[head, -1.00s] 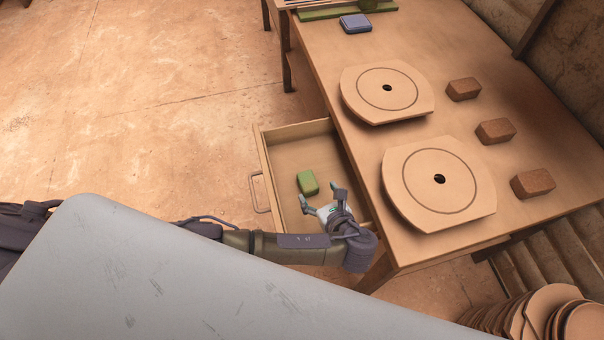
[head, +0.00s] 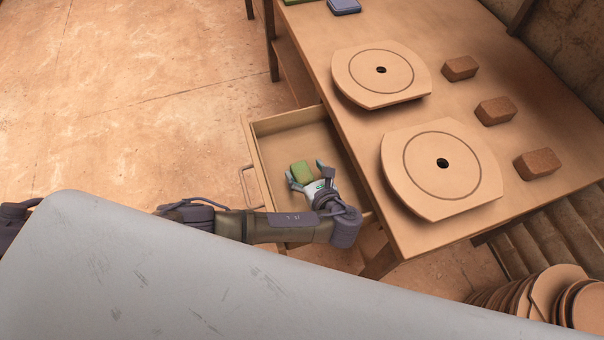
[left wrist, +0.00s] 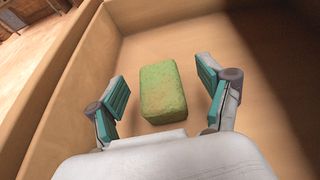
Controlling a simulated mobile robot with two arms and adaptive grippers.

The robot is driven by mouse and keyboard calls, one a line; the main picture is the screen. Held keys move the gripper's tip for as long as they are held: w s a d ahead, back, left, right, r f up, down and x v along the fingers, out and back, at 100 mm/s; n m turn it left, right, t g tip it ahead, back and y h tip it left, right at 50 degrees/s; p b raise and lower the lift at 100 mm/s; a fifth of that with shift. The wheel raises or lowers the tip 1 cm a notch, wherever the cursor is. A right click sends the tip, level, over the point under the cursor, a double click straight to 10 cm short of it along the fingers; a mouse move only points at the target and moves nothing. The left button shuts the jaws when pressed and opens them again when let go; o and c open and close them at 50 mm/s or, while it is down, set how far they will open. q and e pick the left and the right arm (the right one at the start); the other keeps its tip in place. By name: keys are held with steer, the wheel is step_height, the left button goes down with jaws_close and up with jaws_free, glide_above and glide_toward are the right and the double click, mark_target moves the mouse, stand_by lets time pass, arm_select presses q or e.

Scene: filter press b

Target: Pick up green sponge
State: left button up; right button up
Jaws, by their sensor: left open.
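The green sponge (head: 302,171) lies in the open drawer (head: 262,165) of the wooden table. In the left wrist view the sponge (left wrist: 162,91) is a rounded green block on the drawer floor. My left gripper (head: 305,173) is over the drawer, close to the sponge. Its two teal-padded fingers (left wrist: 163,93) are spread wide, one on each side of the sponge, with gaps between pads and sponge. Nothing is held. My right gripper is not in any view.
The drawer walls (left wrist: 75,73) stand close around the gripper. Stacked discs (head: 540,295) stand at the lower right.

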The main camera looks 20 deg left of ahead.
mark_target(299, 165)
arm_select(q)
steer(key=x, duration=0.5)
steer(key=shift+a, duration=0.2)
steer(key=shift+s+r, duration=0.1)
steer(key=c, duration=1.1)
